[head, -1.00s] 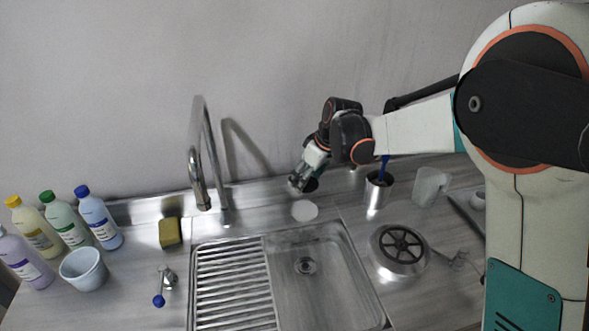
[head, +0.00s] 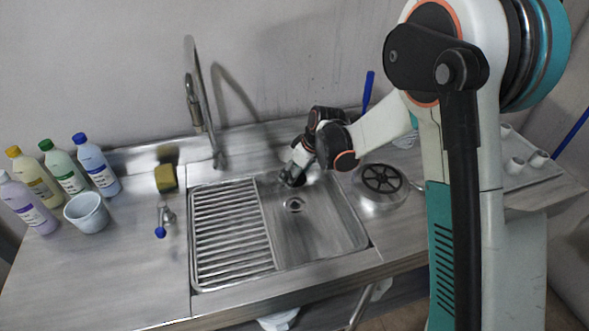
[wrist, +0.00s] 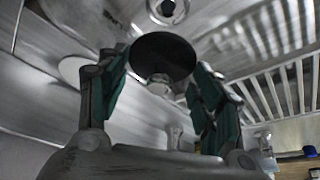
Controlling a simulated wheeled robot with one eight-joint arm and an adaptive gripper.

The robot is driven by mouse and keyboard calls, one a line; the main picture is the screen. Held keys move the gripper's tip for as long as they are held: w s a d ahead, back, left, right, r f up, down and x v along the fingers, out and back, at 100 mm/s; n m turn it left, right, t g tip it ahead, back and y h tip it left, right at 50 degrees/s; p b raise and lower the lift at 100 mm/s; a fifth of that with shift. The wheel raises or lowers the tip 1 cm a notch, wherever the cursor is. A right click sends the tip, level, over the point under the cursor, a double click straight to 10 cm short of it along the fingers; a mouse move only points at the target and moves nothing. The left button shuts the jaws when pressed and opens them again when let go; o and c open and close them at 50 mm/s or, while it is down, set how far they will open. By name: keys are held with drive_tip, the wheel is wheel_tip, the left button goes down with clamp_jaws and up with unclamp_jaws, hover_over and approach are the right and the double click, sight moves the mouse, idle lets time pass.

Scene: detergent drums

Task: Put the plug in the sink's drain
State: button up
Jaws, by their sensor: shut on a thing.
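My gripper (head: 289,182) reaches in from the right, above the back part of the sink basin (head: 325,237). In the wrist view my gripper (wrist: 160,85) is shut on the plug (wrist: 163,52), a dark round disc with a pale knob, between its two green-padded fingers. The drain (head: 293,205) is a round metal fitting in the basin floor, just in front of the gripper in the head view. The drain also shows in the wrist view (wrist: 168,10), beyond the plug and apart from it. The fingers partly hide the plug in the head view.
A slatted drainboard (head: 230,235) fills the sink's left half. The tall faucet (head: 200,105) rises behind it. A yellow sponge (head: 165,178), white cup (head: 87,212) and several bottles (head: 65,168) stand left. A round metal item with a dark wheel-like top (head: 381,180) lies right.

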sight(292, 203)
drive_tip(key=shift+f+b, duration=2.8)
drive_tip(key=shift+f, duration=2.55)
drive_tip(key=shift+f+b, duration=0.75)
drive_tip(key=shift+f, duration=0.2)
drive_tip(key=o, duration=1.1)
drive_tip(key=shift+o, duration=0.2)
drive_tip(key=shift+r, duration=0.1)
drive_tip(key=v, duration=1.2)
drive_tip(key=s+d+r+m+t+h, duration=0.1)
drive_tip(key=s+d+r+m+t, duration=0.1)
drive_tip(key=s+d+r+m, duration=0.4)
drive_tip(key=s+d+r+m+t+h, duration=0.1)
drive_tip(key=s+d+r, duration=0.5)
drive_tip(key=s+r, duration=0.5)
drive_tip(key=s+d+f+m+t+h, duration=0.1)
drive_tip(key=s+d+f+m, duration=0.1)
drive_tip(key=s, duration=0.9)
drive_tip(key=shift+d+f+m, duration=0.15)
drive_tip(key=shift+d+m, duration=0.55)
drive_tip(key=shift+d, duration=0.25)
